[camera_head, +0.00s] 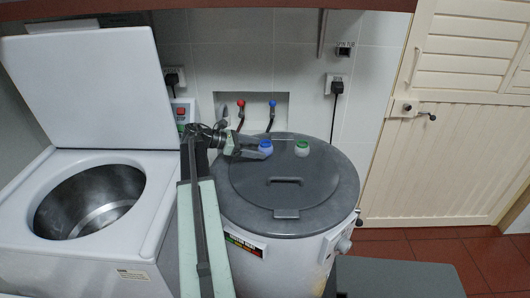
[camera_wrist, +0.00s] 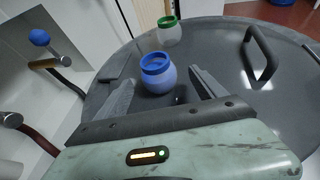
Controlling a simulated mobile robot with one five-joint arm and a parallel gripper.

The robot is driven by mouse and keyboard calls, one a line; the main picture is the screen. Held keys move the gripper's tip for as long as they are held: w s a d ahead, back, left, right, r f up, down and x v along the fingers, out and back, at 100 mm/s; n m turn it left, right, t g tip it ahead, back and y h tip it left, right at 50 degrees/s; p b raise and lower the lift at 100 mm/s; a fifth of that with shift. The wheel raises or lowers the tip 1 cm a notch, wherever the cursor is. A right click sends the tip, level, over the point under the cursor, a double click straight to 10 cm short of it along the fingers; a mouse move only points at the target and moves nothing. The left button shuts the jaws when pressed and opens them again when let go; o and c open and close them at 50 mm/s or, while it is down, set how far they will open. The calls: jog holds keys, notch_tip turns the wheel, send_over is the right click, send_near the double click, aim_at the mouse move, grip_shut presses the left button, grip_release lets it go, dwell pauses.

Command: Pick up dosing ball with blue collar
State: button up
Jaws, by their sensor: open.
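The dosing ball with the blue collar (camera_wrist: 158,76) stands upright on the grey round lid (camera_wrist: 225,62). In the head view this ball (camera_head: 265,147) is near the back left of the lid (camera_head: 300,222). My gripper (camera_wrist: 160,84) is open, with one finger on each side of the ball in the wrist view. Both fingers look apart from the ball. In the head view my gripper (camera_head: 256,154) reaches in from the left, right beside the ball. A second dosing ball with a green collar (camera_wrist: 169,31) stands just beyond it; it also shows in the head view (camera_head: 302,148).
The lid's dark handle (camera_wrist: 260,55) rises to the right of the balls. Red (camera_head: 241,103) and blue (camera_head: 272,103) taps sit in a wall recess behind the drum. An open-topped washer (camera_head: 125,240) stands at left. The lid's front and right are clear.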

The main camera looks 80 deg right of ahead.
aim_at(264, 149)
jog(key=b+x, duration=0.1)
jog(key=x, duration=0.2)
jog(key=shift+s+d+f, duration=0.25)
jog(key=c, duration=1.5)
notch_tip(264, 149, up, 10)
jog(key=p, duration=1)
jog(key=shift+r, duration=0.2)
jog(key=shift+f, duration=0.15)
